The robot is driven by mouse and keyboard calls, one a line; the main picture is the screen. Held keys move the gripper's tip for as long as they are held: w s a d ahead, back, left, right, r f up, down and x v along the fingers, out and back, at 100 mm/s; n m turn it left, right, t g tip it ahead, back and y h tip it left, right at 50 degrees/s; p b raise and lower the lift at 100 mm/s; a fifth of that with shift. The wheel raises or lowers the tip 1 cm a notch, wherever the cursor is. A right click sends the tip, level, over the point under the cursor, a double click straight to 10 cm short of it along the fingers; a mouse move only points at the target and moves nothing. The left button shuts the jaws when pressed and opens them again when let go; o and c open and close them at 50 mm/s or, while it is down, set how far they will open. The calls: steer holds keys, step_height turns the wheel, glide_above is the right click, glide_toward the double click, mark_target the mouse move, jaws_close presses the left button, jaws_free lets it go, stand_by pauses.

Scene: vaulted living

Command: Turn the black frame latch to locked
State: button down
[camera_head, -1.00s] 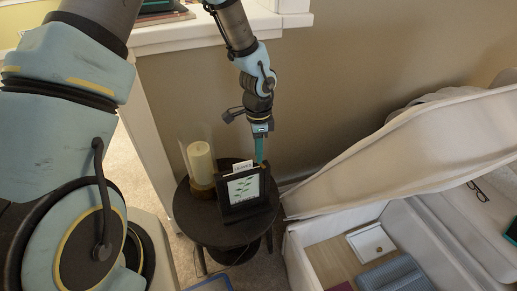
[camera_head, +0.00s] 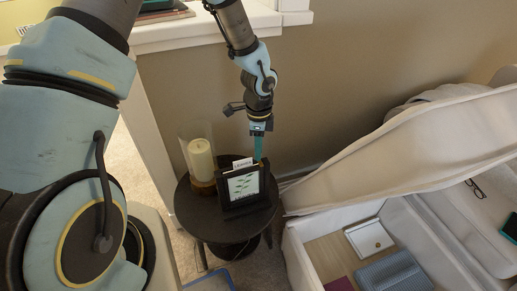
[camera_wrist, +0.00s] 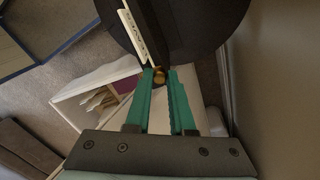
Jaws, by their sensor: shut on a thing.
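The black frame (camera_head: 244,188) stands upright on a round dark side table (camera_head: 209,222), with a leafy green print facing me. A white lettered card (camera_head: 243,163) sticks up behind its top edge. In the wrist view the frame (camera_wrist: 147,24) shows edge-on, with the card (camera_wrist: 133,36) beside it. A small brass latch knob (camera_wrist: 159,77) sits at the frame's edge. My gripper (camera_head: 259,161) points down at the frame's top right corner. In the wrist view its teal fingers (camera_wrist: 159,80) are shut on the brass knob. Whether the latch is turned cannot be told.
A cream candle in a glass holder (camera_head: 201,160) stands left of the frame. An open pale storage bench (camera_head: 300,243) with a white box (camera_head: 369,238) and folded blue cloth (camera_head: 393,272) is at right. The wall (camera_head: 330,90) rises close behind.

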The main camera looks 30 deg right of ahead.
steer(key=c, duration=0.8)
jaws_free()
steer(key=shift+o, duration=0.2)
step_height(320, 180, up, 11)
steer(key=shift+w+b, duration=0.15)
steer(key=shift+b, duration=0.25)
steer(key=shift+d+f, duration=0.1)
steer(key=a+r+n, duration=0.3)
steer(key=a+n, duration=0.5)
steer(key=a, duration=0.3)
steer(key=a+r+n+t, duration=0.1)
steer(key=a+r+n, duration=0.2)
steer(key=a+n, duration=0.4)
steer(key=a+r+n+t, duration=0.1)
steer(key=a+r+n, duration=0.2)
steer(key=a+n, duration=0.5)
steer(key=w+a, duration=0.1)
steer(key=a, duration=0.5)
steer(key=shift+a+n+h, duration=0.3)
